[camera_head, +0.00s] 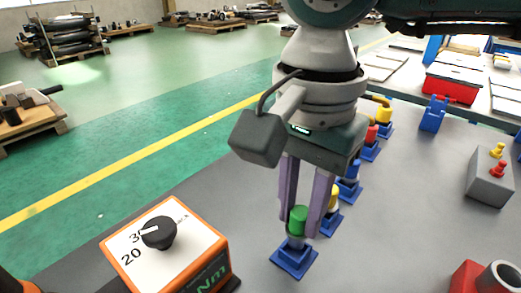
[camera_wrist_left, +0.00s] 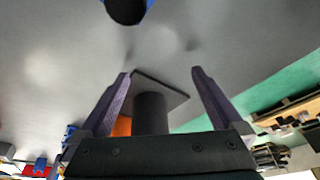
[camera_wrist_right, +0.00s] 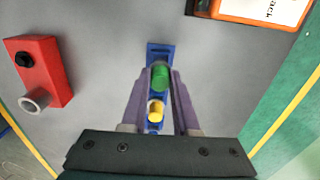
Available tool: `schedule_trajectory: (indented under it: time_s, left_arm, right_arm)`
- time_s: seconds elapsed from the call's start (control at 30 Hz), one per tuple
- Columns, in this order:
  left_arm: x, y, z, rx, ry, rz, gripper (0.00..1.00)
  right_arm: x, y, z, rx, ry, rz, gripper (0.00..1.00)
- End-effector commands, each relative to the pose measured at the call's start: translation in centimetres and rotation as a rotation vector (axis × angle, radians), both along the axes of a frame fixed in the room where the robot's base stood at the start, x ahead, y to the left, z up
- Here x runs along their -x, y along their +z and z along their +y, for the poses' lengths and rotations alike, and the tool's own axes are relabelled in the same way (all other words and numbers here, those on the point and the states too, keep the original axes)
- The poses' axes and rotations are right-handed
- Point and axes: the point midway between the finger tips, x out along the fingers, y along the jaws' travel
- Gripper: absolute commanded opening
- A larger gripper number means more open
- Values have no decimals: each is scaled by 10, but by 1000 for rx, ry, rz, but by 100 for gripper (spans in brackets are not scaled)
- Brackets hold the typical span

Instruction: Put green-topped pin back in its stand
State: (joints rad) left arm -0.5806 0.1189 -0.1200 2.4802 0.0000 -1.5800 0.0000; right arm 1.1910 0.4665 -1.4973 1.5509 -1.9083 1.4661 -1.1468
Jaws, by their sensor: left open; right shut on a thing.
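The green-topped pin (camera_head: 298,220) is between the two purple fingers of my right gripper (camera_head: 305,232), which is shut on it. It looks upright, its lower part over a blue stand (camera_head: 293,259). I cannot tell how far the pin sits in the stand. In the right wrist view the green top (camera_wrist_right: 160,76) lies between the fingertips (camera_wrist_right: 160,72), with the blue stand (camera_wrist_right: 160,50) just beyond. My left gripper (camera_wrist_left: 160,72) is open in the left wrist view, with a dark grey cylinder (camera_wrist_left: 150,113) seen between its fingers.
A yellow-topped pin (camera_head: 334,193) in a blue stand is close behind, followed by a row of blue, red and yellow ones. An orange dial box (camera_head: 180,250) is at front left. A grey box (camera_head: 490,180) and red block (camera_head: 468,278) are right. Grey tabletop between is clear.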

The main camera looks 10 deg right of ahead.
Motion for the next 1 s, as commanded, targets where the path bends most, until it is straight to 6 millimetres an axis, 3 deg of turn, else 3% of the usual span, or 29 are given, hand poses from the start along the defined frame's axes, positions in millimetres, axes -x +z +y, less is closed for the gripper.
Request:
schedule_trajectory:
  time_s: [0.6,0.63,0.9,1.0]
  left_arm:
    - [-2,-22,-1,4,-1,-13,100]
    - [-2,-20,-1,4,-1,-14,100]
    - [-2,-20,-1,3,-2,-14,100]
    - [-2,-20,-1,2,-1,-14,100]
  right_arm:
    - [0,-25,0,0,0,0,0]
    - [0,-23,0,-1,0,-1,32]
    - [0,-23,0,0,0,0,62]
    - [0,-23,0,0,0,0,64]
